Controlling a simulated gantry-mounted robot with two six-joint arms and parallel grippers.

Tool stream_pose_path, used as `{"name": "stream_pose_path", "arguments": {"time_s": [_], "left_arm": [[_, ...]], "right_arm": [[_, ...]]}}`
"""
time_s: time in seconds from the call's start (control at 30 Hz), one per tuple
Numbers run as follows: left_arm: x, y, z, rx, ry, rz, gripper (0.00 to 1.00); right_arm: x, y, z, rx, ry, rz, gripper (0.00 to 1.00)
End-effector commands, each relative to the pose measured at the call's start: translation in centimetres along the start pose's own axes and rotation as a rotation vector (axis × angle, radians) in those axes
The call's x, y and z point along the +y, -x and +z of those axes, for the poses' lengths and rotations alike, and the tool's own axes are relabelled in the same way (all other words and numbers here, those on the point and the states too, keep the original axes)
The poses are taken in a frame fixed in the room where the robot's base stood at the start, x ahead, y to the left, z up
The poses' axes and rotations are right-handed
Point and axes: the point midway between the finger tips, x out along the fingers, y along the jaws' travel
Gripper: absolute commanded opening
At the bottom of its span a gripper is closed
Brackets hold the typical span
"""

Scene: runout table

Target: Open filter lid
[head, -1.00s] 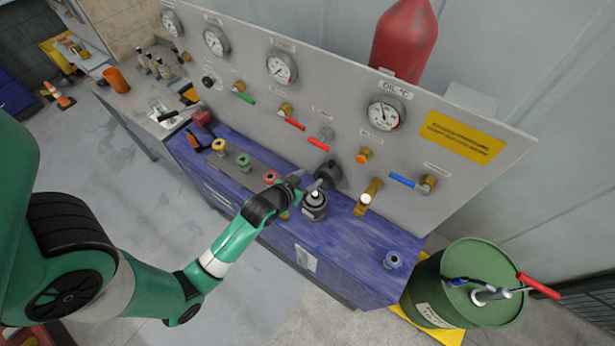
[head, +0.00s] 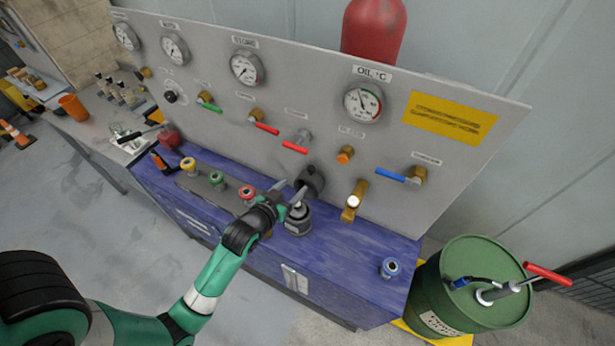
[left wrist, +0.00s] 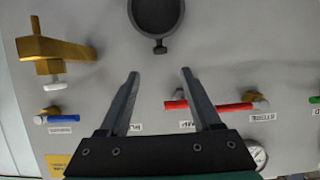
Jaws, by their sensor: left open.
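A dark grey canister with a black top (head: 298,218), which looks like the filter, stands on the blue bench below the panel. A round dark fitting (head: 314,181) projects from the panel just behind and above it. In the left wrist view a dark ring with a small screw (left wrist: 157,14) shows beyond the fingertips; it looks like that fitting. My left gripper (head: 290,190) is open and empty, its fingers pointing at the panel beside and above the canister top. The left wrist view shows clear space between its fingers (left wrist: 159,74). My right gripper is not in view.
A brass valve (head: 354,202) stands right of the canister. Red-handled (head: 295,147) and blue-handled (head: 390,175) valves project above. Yellow, green and red-topped fittings line the bench at left.

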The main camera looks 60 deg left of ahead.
Motion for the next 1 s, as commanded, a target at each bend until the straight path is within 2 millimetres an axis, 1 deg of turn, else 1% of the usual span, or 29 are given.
{"name": "stream_pose_path", "arguments": {"time_s": [0.17,0.3,0.4,0.5,0.63,0.87,0.9,0.97,1.0], "left_arm": [[0.0,-3.2,0.1,0.0,0.0,-0.001,0.65],[0.0,-6.5,0.1,0.0,-0.001,-0.001,0.65],[0.0,-8.6,0.1,0.0,0.0,-0.001,0.65],[0.0,-10.0,0.1,0.0,0.0,-0.001,0.65],[0.0,-10.8,0.0,0.0,0.0,0.0,0.65],[0.0,-11.0,0.0,-0.001,0.0,0.0,0.65],[0.0,-11.0,0.0,-0.001,0.0,0.0,0.63],[0.0,-10.9,0.0,-0.001,0.0,0.0,0.53],[0.0,-10.9,0.0,-0.001,0.0,0.0,0.45]], "right_arm": [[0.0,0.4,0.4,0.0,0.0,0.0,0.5],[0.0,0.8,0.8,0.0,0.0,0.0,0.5],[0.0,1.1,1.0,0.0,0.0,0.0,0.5],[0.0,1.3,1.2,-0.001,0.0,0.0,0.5],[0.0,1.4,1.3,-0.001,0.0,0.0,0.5],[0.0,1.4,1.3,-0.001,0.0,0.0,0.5],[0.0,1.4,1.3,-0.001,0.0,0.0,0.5],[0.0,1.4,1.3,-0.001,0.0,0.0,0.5],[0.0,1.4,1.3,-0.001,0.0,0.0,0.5]]}}
